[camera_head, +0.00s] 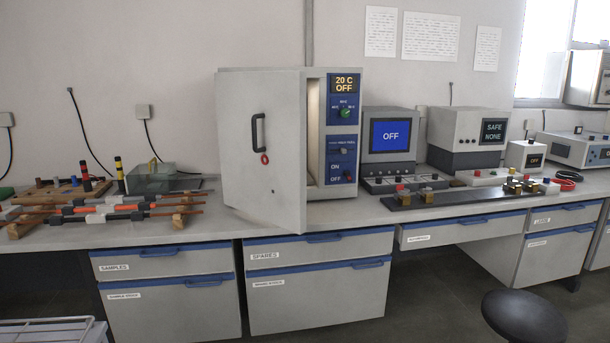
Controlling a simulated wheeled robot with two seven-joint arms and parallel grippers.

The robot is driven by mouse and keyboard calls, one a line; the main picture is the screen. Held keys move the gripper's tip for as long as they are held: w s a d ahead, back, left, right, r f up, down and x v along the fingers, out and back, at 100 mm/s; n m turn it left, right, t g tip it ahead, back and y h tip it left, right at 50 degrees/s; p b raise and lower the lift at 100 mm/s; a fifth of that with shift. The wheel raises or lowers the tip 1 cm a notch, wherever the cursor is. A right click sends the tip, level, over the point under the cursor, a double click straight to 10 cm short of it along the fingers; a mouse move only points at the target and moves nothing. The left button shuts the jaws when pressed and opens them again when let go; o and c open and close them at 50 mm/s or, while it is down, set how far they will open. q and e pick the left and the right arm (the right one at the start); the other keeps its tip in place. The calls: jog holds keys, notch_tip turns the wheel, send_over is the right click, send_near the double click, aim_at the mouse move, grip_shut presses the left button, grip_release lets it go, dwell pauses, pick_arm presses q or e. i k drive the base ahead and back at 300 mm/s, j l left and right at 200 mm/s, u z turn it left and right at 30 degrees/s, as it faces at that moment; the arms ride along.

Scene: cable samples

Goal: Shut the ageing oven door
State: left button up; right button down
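The ageing oven (343,178) stands on the bench in the middle of the camera_head view, a pale box with a blue control panel reading "20 C OFF". Its door (262,160) is open, swung out toward me on the left side. The door's outer face shows, with a black handle (258,133) and a small red ring (265,159) just below it. A lit strip of the inside (313,140) shows between door and panel; the rest of the chamber is hidden by the door. Neither of my grippers is in view.
Cable samples (115,211) lie on wooden supports at the left of the bench, near a clear box (151,178). Instruments (389,135) stand right of the oven. A dark stool (524,317) is at the lower right. A wire rack (55,329) shows at lower left.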

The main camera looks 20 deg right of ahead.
aim_at(261, 116)
jog(key=i+l+u, duration=0.15)
jog(key=i+l, duration=0.3)
jog(key=i+l+u, duration=0.1)
jog(key=i+l, duration=0.3)
jog(key=l, duration=0.2)
